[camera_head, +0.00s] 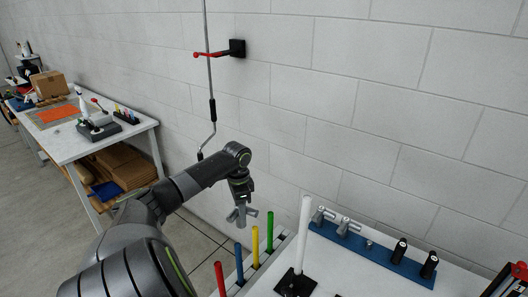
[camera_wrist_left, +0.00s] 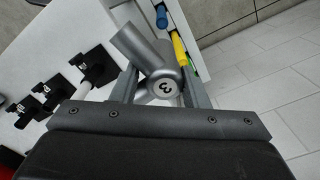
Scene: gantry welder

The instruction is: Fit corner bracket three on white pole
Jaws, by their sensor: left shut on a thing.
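My left gripper (camera_head: 241,203) is shut on a grey tubular corner bracket (camera_head: 240,215), held in the air to the left of the white pole. In the left wrist view the bracket (camera_wrist_left: 150,55) sits between the fingers of the left gripper (camera_wrist_left: 160,88), with a "3" on its round end facing the camera. The white pole (camera_head: 304,230) stands upright in a black base (camera_head: 295,284) on the white table. The bracket is apart from the pole. My right gripper is not in view.
Red (camera_head: 219,278), blue (camera_head: 239,262), yellow (camera_head: 255,247) and green (camera_head: 269,231) poles stand left of the white pole. A block wall is behind.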

